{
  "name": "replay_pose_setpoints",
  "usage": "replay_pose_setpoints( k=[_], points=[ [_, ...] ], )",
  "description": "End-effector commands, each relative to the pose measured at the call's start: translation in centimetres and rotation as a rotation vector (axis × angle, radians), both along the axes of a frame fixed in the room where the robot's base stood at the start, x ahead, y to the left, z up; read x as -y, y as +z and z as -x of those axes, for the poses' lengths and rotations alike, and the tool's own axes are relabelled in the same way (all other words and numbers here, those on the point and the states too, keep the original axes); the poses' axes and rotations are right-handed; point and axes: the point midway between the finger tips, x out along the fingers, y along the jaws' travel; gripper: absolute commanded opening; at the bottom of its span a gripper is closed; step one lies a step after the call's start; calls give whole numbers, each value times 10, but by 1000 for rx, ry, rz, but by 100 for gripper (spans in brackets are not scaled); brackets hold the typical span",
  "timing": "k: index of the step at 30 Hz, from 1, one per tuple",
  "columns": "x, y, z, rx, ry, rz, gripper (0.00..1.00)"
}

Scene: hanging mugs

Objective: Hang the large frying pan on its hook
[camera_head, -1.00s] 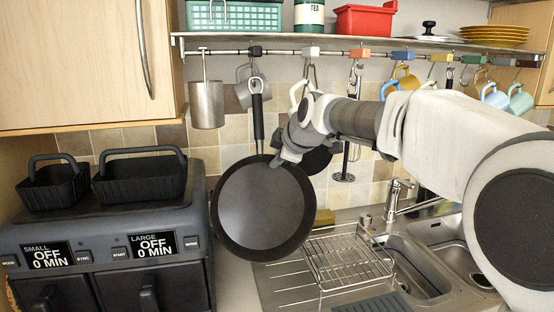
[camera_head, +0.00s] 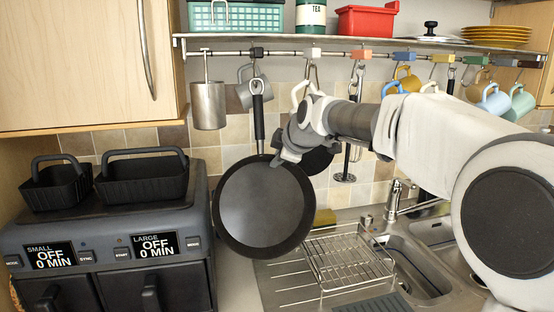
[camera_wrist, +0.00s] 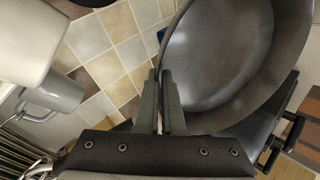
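The large frying pan (camera_head: 262,210) hangs upright in the head view, its dark round face toward the camera and its black handle up. The loop at the handle's top meets a metal hook (camera_head: 257,70) on the rail; whether it is fully seated is too small to tell. My gripper (camera_head: 283,158) is at the pan's upper right rim. In the wrist view the pan (camera_wrist: 225,50) fills the right side, and my gripper's two fingers (camera_wrist: 160,75) are nearly together at its rim, apparently with the rim between them. The contact itself is partly hidden.
A steel pot (camera_head: 208,105) and a grey mug (camera_head: 252,88) hang beside the handle. Another dark pan (camera_head: 318,160) hangs behind my gripper. The air fryer (camera_head: 110,240) stands left, with the dish rack (camera_head: 345,262) and sink below right.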

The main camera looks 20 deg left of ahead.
Motion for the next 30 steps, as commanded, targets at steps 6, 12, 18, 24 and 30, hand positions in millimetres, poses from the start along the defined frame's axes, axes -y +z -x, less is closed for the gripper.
replay_pose_setpoints(
  k=[6,12,18,24,30],
  points=[
    [-2,2,-3,6,-1,-6,0],
    [-4,-1,-6,7,-1,-5,0],
    [-5,-3,-8,7,-1,-5,0],
    [-6,-3,-9,7,-1,-5,0],
    [-6,-3,-9,7,-1,-5,0]
  ],
)
